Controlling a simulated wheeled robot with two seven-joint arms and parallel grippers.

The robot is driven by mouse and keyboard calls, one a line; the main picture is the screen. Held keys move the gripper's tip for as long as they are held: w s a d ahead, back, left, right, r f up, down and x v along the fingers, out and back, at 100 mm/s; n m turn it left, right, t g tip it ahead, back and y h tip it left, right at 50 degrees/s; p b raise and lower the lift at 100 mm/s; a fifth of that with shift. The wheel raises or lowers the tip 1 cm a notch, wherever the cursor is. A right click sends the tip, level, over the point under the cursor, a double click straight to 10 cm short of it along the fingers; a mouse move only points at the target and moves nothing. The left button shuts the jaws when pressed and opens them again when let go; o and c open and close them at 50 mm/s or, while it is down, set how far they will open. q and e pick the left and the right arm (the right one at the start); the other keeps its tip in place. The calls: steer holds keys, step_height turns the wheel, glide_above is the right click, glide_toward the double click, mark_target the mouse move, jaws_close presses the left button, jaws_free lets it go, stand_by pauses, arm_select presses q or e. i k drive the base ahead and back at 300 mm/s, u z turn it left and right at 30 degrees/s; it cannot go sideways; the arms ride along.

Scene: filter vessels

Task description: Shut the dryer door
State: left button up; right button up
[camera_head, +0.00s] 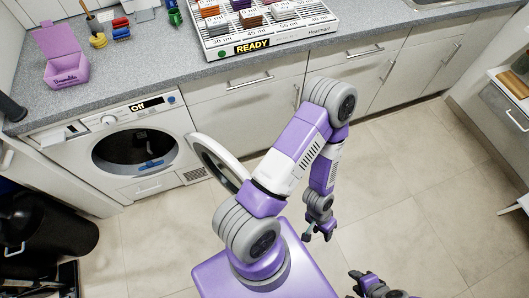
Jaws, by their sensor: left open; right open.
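The white dryer (173,118) stands under the counter at the left, with "Off" on its display. Its round door (213,158) is open, swung out to the right of the dark drum opening (135,151). Part of the door's right side is hidden behind my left arm. My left gripper (318,235) is open and empty, over the floor to the right of the door and apart from it. My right gripper (359,285) is open and low in the view, far from the dryer.
The grey counter (165,55) runs along the back and bears a purple box (66,68) and a tray marked "READY" (215,48). A black bin (50,235) stands at the lower left. The tiled floor (410,200) is clear at the right.

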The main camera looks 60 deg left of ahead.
mark_target(203, 144)
steer(key=i, duration=1.55)
steer(key=u, duration=3.8)
steer(key=k, duration=0.5)
steer(key=z, duration=1.1)
steer(key=i, duration=0.4)
steer(key=u, duration=0.55)
steer(key=i, duration=0.8)
steer(key=u, duration=0.75)
